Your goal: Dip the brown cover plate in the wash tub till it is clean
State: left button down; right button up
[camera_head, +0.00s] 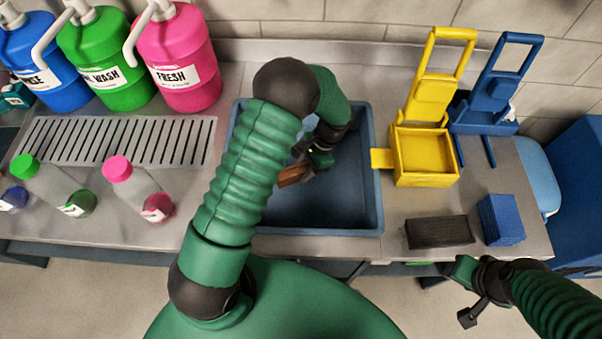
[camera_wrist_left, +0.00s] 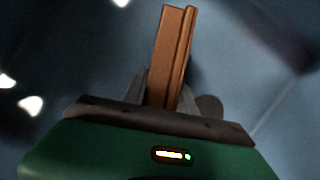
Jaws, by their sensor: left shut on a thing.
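The brown cover plate (camera_head: 294,174) is held by my left gripper (camera_head: 306,164) over or inside the blue-grey wash tub (camera_head: 372,212) in the counter. In the left wrist view the plate (camera_wrist_left: 172,60) stands out from between the fingers of my left gripper (camera_wrist_left: 172,92), seen nearly edge-on. The tub's grey-blue inside fills the background there. Whether the plate touches any water, I cannot tell. My left arm hides the tub's left part. My right gripper (camera_head: 468,292) is in front of the counter at the lower right, and no thing shows in it.
Blue, green and pink pump jugs (camera_head: 178,62) stand at the back left behind a slotted drain (camera_head: 115,141). A yellow holder (camera_head: 425,152), a blue holder (camera_head: 482,116), a dark block (camera_head: 438,232) and blue pads (camera_head: 501,219) occupy the right counter.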

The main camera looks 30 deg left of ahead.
jog(key=w+p+v, duration=0.3)
jog(key=p+v, duration=1.1)
jog(key=shift+r, duration=0.7)
dwell(1.7)
jog(key=p+v, duration=0.1)
jog(key=p, duration=0.1)
jog(key=p+v, duration=0.2)
jog(key=shift+w+r, duration=0.35)
jog(key=shift+w, duration=0.1)
